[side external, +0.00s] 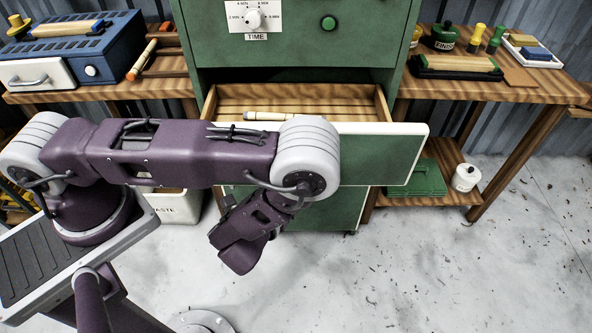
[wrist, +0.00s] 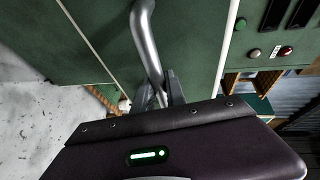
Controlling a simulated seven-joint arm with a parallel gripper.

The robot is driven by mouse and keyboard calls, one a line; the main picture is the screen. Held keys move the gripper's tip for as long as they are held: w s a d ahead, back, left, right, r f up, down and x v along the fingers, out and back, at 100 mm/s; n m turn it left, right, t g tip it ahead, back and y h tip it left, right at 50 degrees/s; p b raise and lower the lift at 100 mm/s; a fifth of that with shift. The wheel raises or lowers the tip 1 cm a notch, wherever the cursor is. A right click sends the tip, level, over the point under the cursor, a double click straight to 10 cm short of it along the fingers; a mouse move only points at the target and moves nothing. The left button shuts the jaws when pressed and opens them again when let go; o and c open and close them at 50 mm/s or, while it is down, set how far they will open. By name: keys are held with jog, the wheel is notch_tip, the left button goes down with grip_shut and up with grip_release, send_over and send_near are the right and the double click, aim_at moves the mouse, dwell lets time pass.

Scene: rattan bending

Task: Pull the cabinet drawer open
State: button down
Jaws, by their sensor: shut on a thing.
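The green cabinet (side external: 300,53) stands at the back centre. Its drawer (side external: 405,158) is pulled out, with a pale-edged green front and a wooden interior visible from above. A light stick-like piece lies inside the drawer (side external: 270,116). In the wrist view, the drawer's curved metal handle (wrist: 145,35) runs down between the fingers of my gripper (wrist: 164,90), which is shut on it. In the side view my arm covers the left part of the drawer front, and the handle and my fingertips are hidden.
Wooden benches (side external: 497,92) flank the cabinet. A blue box with a white drawer (side external: 75,58) is on the left bench. A white waste bin (side external: 175,207) stands left of the cabinet. A green case (side external: 418,179) is on the right lower shelf. The floor (side external: 420,265) in front is clear.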

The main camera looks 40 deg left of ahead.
jog(key=c, duration=1.4)
grip_release()
jog(key=shift+o, duration=0.2)
jog(key=v, duration=0.7)
